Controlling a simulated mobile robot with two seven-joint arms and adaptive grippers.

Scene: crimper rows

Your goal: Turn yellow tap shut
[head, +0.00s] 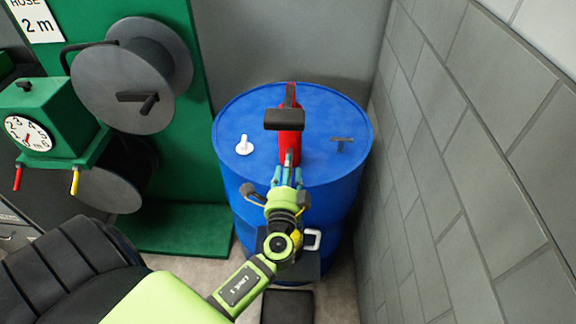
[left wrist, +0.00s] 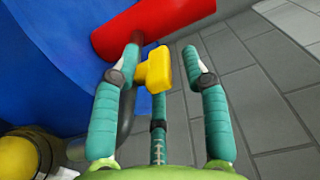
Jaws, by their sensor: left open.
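A yellow tap handle (left wrist: 154,70) shows in the left wrist view, just below a red cylindrical body (left wrist: 150,24). In the head view the red body (head: 291,145) stands on a blue barrel (head: 235,115), with a dark grip on top; the yellow handle is hidden there. My left gripper (head: 286,172) is at the front of the red body. In the left wrist view the gripper (left wrist: 162,54) is open, its fingers on both sides of the yellow handle. I cannot tell whether any finger touches it. My right gripper is not in view.
A grey block wall (head: 440,170) stands close on the right. A green rack with a hose reel (head: 110,85) and a gauge box (head: 40,110) stands at left.

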